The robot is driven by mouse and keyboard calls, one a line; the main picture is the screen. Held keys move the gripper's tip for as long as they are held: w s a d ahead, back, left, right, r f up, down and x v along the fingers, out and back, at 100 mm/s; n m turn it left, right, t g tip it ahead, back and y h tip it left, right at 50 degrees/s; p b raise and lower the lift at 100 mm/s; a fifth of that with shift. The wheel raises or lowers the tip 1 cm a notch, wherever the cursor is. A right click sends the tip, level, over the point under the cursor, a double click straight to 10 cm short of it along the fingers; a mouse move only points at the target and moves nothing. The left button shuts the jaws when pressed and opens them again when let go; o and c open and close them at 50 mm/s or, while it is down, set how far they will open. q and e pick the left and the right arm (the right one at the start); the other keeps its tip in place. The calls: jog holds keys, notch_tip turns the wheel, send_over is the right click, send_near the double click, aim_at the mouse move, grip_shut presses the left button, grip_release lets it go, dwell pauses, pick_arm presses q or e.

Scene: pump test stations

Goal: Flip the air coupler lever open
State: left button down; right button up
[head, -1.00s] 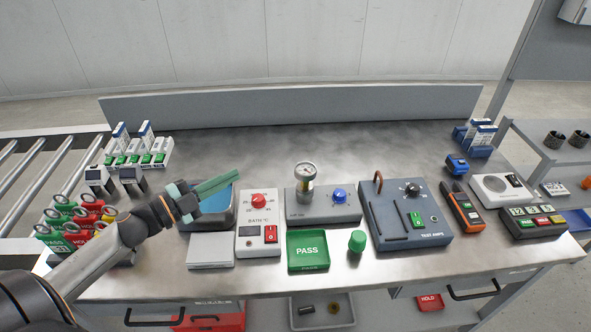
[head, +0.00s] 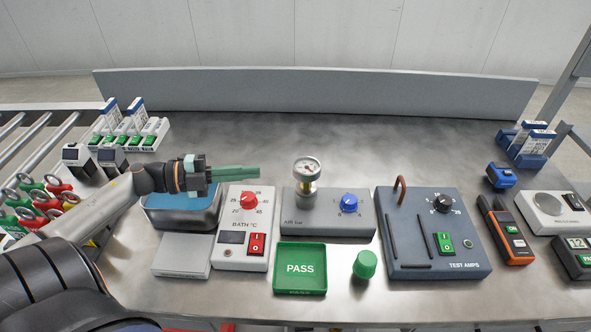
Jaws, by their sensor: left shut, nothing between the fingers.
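The grey air station (head: 330,222), marked AIR bar, stands mid-bench. It carries a round gauge (head: 307,168) on a short metallic fitting and a blue knob (head: 349,203). I cannot clearly make out a coupler lever on it or tell its position. My left gripper (head: 256,169) has green fingers, shut and empty. It points right, above the water bath and the upper end of the white bath controller, left of the gauge and apart from it. My right gripper is not in view.
The white bath controller (head: 243,236) stands beside the water bath (head: 170,218). The green PASS tray (head: 300,268) and a green cap (head: 365,264) lie in front of the air station. The TEST AMPS box (head: 432,225) is to its right. The bench behind is clear.

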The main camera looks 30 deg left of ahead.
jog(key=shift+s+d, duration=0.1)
pick_arm(q)
jog(key=shift+w+d, duration=0.4)
jog(key=shift+d, duration=0.05)
jog(key=x, duration=0.7)
jog(key=shift+w+d, duration=0.1)
jog(key=shift+w, duration=0.1)
jog(key=shift+x, duration=0.75)
jog(key=shift+f, duration=0.1)
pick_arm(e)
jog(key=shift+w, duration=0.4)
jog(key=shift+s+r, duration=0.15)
pick_arm(q)
jog(key=shift+n+p, duration=0.3)
jog(key=shift+p, duration=0.1)
jog(key=shift+w+n+p, duration=0.15)
jog(key=shift+n+p, duration=0.25)
jog(key=shift+n, duration=0.2)
jog(key=shift+g, duration=0.3)
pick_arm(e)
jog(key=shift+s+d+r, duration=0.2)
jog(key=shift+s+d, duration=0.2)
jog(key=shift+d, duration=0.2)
